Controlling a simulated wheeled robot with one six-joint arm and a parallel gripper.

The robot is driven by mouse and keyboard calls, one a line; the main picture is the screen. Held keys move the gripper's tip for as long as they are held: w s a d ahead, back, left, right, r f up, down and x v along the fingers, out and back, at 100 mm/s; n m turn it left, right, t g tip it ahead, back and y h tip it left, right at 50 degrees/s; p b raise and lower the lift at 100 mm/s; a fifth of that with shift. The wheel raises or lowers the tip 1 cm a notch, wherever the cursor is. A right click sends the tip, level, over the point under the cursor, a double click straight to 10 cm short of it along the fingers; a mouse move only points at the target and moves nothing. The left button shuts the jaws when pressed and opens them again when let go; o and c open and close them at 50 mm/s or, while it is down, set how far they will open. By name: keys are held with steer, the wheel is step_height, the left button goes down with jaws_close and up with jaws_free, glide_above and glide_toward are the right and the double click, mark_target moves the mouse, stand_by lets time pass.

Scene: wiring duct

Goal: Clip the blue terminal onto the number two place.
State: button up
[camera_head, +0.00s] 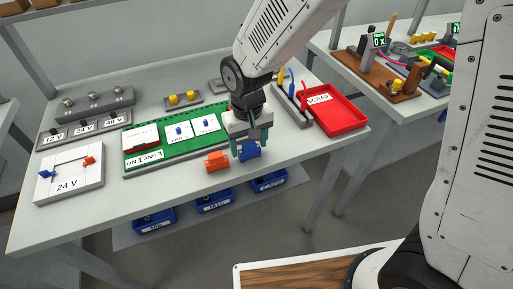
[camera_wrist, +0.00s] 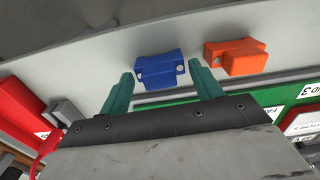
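The blue terminal (camera_head: 249,152) lies on the bench near its front edge, just in front of the green board (camera_head: 185,152). It also shows in the wrist view (camera_wrist: 159,71). My gripper (camera_head: 248,142) is right over it. In the wrist view my gripper (camera_wrist: 162,80) is open, with one teal finger on each side of the blue terminal and gaps visible. Nothing is held. The green board carries a sign "ON 1 AND 3", a red-and-white block and white plates with small blue parts. My gripper hides the board's right end. I cannot make out a number two mark.
An orange terminal (camera_head: 217,161) lies close to the left of the blue one. A red scrap tray (camera_head: 330,112) stands right. Blue bins (camera_head: 215,202) are below the bench. The bench front left of the orange terminal is clear.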

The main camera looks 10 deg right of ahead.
steer(key=c, duration=0.7)
steer(key=shift+o, duration=0.2)
steer(key=shift+r, duration=0.15)
